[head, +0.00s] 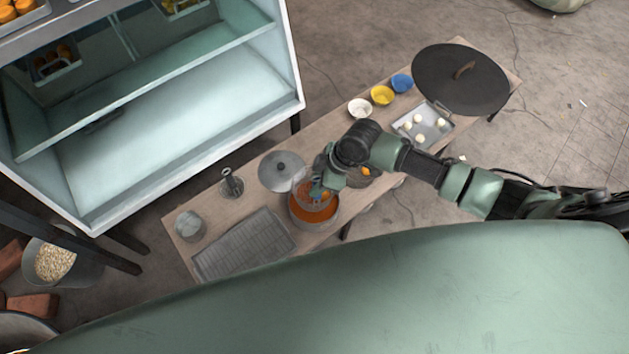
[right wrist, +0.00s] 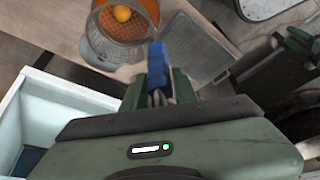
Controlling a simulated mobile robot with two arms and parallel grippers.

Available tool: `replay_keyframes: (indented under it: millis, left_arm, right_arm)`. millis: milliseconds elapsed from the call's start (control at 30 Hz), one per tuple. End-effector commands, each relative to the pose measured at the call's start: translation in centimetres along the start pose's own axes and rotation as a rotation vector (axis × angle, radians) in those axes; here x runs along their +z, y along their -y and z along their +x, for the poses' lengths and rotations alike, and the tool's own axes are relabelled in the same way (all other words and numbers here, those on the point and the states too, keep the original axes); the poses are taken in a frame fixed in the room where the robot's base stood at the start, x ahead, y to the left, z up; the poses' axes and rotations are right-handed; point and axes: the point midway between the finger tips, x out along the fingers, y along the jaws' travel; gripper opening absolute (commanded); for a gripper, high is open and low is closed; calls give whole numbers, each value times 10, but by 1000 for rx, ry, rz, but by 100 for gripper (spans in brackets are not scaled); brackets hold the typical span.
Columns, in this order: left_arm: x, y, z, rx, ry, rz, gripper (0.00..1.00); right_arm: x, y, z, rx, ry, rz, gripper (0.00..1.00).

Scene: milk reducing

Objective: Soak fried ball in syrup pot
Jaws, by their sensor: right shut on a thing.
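My right gripper (head: 322,184) is shut on the blue handle (right wrist: 158,66) of a round wire-mesh strainer (right wrist: 108,48). In the right wrist view one golden fried ball (right wrist: 122,14) shows within the strainer's ring. The syrup pot (head: 334,213) is a wide round pot with orange-red syrup, at the middle of the table. The strainer is at the pot's mouth; I cannot tell how deep it sits. Another orange ball (head: 366,171) shows at a dark pan (head: 362,182) just right of the pot, partly hidden by my arm. My left gripper is not in view.
A lid (head: 281,170) lies behind the pot and a ridged metal tray (head: 243,243) lies to its left. A metal cup (head: 189,224) stands at the table's left end. A white-ball tray (head: 409,129), small bowls (head: 382,95) and a big dark lid (head: 440,85) occupy the right.

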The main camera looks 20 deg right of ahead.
Motion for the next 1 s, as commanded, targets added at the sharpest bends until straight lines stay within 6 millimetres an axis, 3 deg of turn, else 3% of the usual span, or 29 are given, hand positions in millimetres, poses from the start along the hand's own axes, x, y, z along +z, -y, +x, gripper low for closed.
replay_keyframes:
  millis: [33, 200, 1000]
  left_arm:
    - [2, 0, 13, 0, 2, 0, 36]
    - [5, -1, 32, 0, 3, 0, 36]
    - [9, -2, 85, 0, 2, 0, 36]
  right_arm:
    - [4, 0, 11, 2, -2, -1, 0]
    - [11, 0, 27, 2, 0, -1, 0]
    - [43, 1, 107, 1, -2, 0, 0]
